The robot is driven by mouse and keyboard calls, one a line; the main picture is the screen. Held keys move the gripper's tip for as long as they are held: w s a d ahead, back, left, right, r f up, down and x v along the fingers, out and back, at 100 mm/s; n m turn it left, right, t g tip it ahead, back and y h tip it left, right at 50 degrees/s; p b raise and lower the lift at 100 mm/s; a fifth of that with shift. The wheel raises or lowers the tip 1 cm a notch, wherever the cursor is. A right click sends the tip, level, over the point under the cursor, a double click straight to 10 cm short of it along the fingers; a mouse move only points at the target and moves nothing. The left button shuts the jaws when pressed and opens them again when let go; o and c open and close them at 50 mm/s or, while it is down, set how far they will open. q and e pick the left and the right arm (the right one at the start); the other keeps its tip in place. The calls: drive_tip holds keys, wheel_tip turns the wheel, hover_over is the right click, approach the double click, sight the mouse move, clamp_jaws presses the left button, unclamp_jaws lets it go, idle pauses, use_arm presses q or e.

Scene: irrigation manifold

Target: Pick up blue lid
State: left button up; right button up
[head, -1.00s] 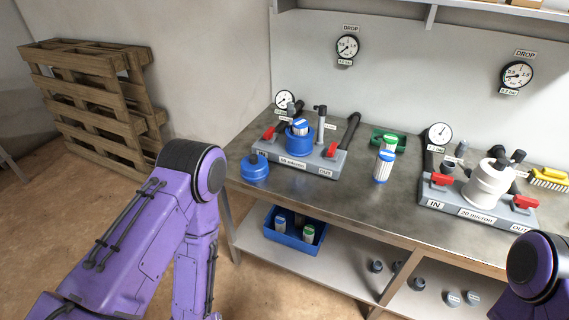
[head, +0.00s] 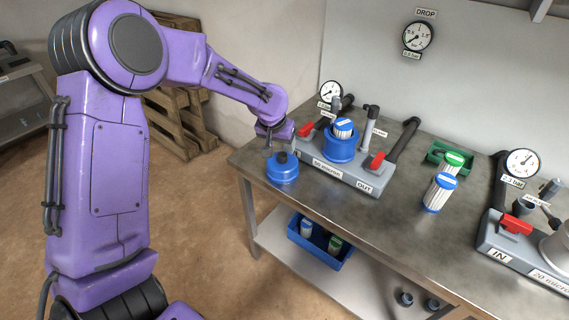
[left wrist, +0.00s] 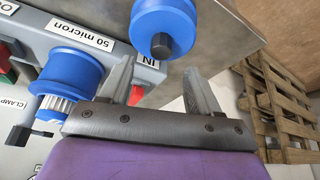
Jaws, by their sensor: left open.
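The blue lid (head: 283,170), a round cap with a dark knob on top, sits on the bench near its left end, beside the 50 micron manifold. My left gripper (head: 274,143) is just above and behind it, partly hidden by the wrist. In the left wrist view the lid (left wrist: 162,22) lies ahead of the two spread fingers (left wrist: 160,82), off their tips and between their lines. The fingers are open and empty. My right gripper is not in view.
The 50 micron manifold (head: 340,174) stands close to the lid, with red valve handles and an open blue housing (head: 341,148) holding a cartridge. A loose cartridge (head: 438,193) and a green tray (head: 436,155) stand to the right. A blue bin (head: 320,256) is on the shelf below.

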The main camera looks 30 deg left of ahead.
sight(282, 155)
use_arm(q)
drive_tip(key=x, duration=0.4)
drive_tip(key=shift+s+a+f+p, duration=0.1)
drive_tip(key=shift+a+f+p, duration=0.05)
drive_tip(key=shift+p, duration=0.15)
drive_tip(key=shift+w+f, duration=0.25)
drive_tip(key=shift+f, duration=0.15)
clamp_jaws()
drive_tip(key=shift+r, duration=0.1)
